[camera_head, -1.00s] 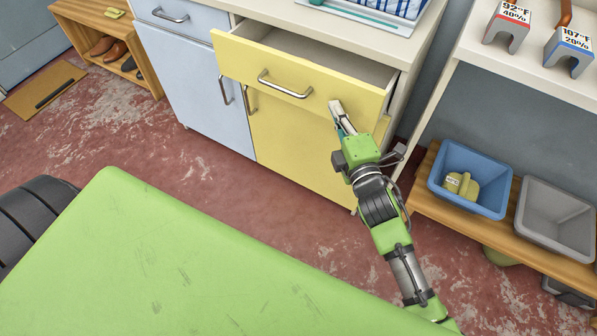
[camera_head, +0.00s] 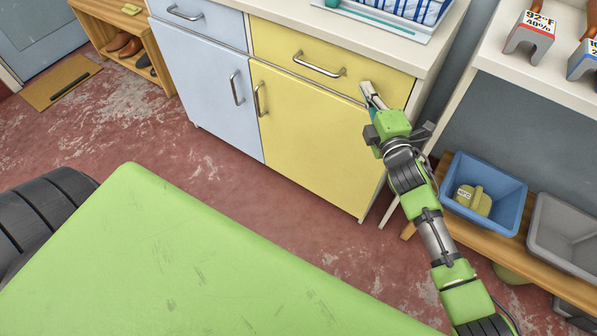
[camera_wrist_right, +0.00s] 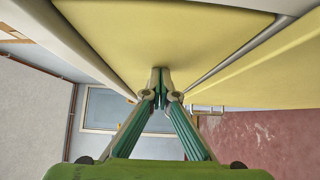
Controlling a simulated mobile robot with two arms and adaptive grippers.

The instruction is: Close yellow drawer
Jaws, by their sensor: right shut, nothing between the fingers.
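The yellow drawer (camera_head: 332,62) sits under the white countertop, and its front looks flush with the cabinet. Its silver bar handle (camera_head: 319,65) is on the middle of the front. My right gripper (camera_head: 368,88) is shut and empty, with its fingertips at the lower right part of the drawer front, right of the handle. In the right wrist view the closed fingertips (camera_wrist_right: 160,78) meet at the yellow panel and seem to touch it. My left gripper is not in view.
A yellow cabinet door (camera_head: 310,130) is below the drawer, with a light blue cabinet (camera_head: 208,85) to its left. At right, a shelf holds a blue bin (camera_head: 484,190) and a grey bin (camera_head: 565,235). A tray (camera_head: 400,15) stands on the countertop.

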